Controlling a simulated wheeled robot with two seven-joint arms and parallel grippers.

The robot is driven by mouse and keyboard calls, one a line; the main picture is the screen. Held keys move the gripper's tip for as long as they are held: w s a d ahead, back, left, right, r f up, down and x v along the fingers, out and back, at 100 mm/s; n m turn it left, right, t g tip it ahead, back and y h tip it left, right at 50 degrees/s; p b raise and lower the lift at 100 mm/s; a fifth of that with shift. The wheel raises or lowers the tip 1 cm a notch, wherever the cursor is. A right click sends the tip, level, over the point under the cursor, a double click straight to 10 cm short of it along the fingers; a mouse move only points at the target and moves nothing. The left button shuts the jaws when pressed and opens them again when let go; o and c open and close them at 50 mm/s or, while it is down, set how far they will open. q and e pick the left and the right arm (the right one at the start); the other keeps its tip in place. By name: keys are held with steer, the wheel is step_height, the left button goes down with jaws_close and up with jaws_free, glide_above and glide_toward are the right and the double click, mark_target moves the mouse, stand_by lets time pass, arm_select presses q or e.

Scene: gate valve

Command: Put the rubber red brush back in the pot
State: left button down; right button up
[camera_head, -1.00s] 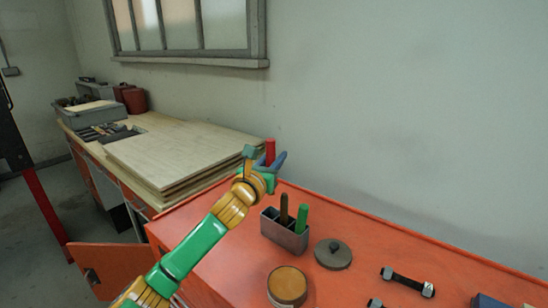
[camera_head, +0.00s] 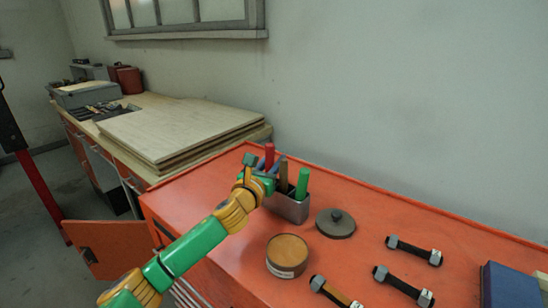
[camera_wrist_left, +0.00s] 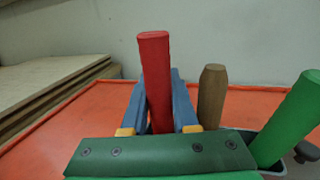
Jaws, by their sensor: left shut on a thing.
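The red brush (camera_head: 269,154) stands upright in my left gripper (camera_head: 262,172), which is shut on its handle. In the left wrist view, the red handle (camera_wrist_left: 155,80) rises between the two blue fingers (camera_wrist_left: 160,104). The grey metal pot (camera_head: 290,208) stands on the orange bench top and holds a brown handle (camera_head: 283,174) and a green handle (camera_head: 302,182). My left gripper is at the pot's left side, close to the brown handle. The brush's lower end is hidden behind the gripper, so I cannot tell whether it is inside the pot. My right gripper is not in view.
A grey lid (camera_head: 335,224) and a round tin (camera_head: 287,256) stand on the orange bench (camera_head: 370,205) near the pot. Several bolts (camera_head: 413,250) and a blue box (camera_head: 507,285) lie at the right. Stacked boards (camera_head: 180,125) are at the left rear.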

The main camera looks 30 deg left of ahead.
arm_select(q)
steer(key=shift+f, duration=0.15)
steer(key=c, duration=0.6)
jaws_free()
